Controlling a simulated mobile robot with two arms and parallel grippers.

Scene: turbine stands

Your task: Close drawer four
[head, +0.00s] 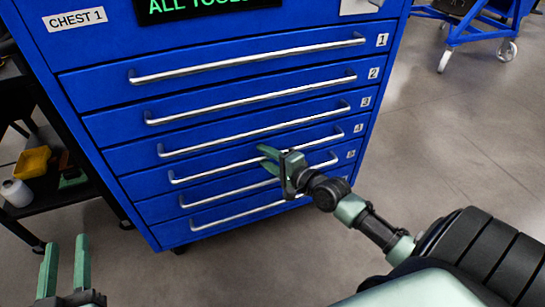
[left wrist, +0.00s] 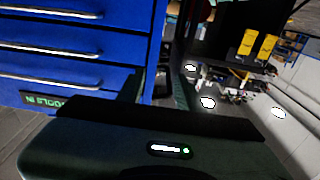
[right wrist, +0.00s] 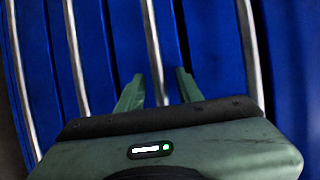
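The blue tool chest (head: 230,110) has numbered drawers, each with a long silver bar handle. Drawer four (head: 215,164) carries a "4" label (head: 358,128) at its right end. Its front looks about level with the other drawers; a small gap cannot be ruled out. My right gripper (head: 266,158) is at drawer four's handle (head: 205,173), its two green fingers apart, above and below the bar. The right wrist view shows a bar (right wrist: 154,55) running between the open fingers (right wrist: 157,92). My left gripper (head: 65,262) is open and empty, low at the left.
A dark cart (head: 50,205) with a yellow bin (head: 32,162) and a white bottle (head: 16,192) stands left of the chest. A blue wheeled stand (head: 470,25) is at the back right. The grey floor right of the chest is clear.

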